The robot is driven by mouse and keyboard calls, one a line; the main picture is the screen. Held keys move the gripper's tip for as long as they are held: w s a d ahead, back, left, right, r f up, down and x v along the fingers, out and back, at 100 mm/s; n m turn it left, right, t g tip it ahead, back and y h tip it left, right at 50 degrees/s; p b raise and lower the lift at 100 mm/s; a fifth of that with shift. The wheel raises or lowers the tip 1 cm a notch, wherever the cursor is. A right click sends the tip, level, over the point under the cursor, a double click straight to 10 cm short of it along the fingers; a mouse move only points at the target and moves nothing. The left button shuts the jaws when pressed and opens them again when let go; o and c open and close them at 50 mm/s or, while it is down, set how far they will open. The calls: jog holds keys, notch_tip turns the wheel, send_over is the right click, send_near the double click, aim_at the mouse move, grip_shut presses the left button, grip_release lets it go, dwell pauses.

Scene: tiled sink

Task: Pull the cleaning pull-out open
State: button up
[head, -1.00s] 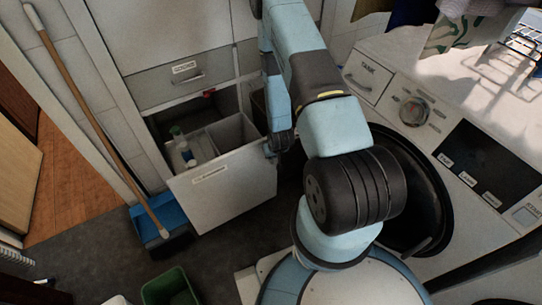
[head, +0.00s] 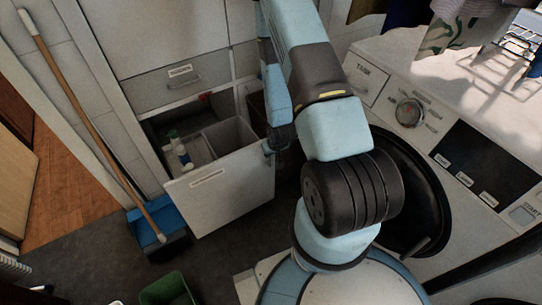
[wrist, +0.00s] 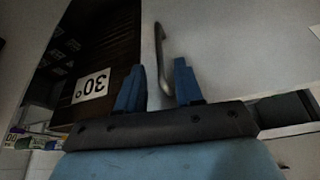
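The cleaning pull-out (head: 225,192) stands out from the cabinet in the head view, its white front panel clear of the cabinet face. Bottles (head: 180,150) and a grey bin (head: 230,137) show inside it. My gripper (head: 275,143) is at the top right corner of the panel, partly hidden by my own arm. In the wrist view, the two blue fingers of my gripper (wrist: 160,80) are apart. A metal bar handle (wrist: 160,42) runs between them, with a gap visible beside it. The fingers do not look closed on the handle.
A washing machine (head: 405,195) stands close on the right. A broom (head: 85,125) leans at the left, with a blue dustpan (head: 143,222) by the panel's lower left. A green bin (head: 168,290) stands on the floor in front. Dark floor between them is clear.

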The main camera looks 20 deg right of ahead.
jog(key=v, duration=0.7)
jog(key=shift+s+r, duration=0.1)
jog(key=shift+s, duration=0.05)
dwell(0.3)
notch_tip(320, 180, up, 31)
jog(key=w+a, duration=0.2)
jog(key=s+a+r+t, duration=0.1)
jog(key=s+a+r, duration=0.1)
jog(key=s+r, duration=1.8)
jog(key=shift+a+r, duration=0.2)
jog(key=shift+r, duration=0.2)
dwell(0.5)
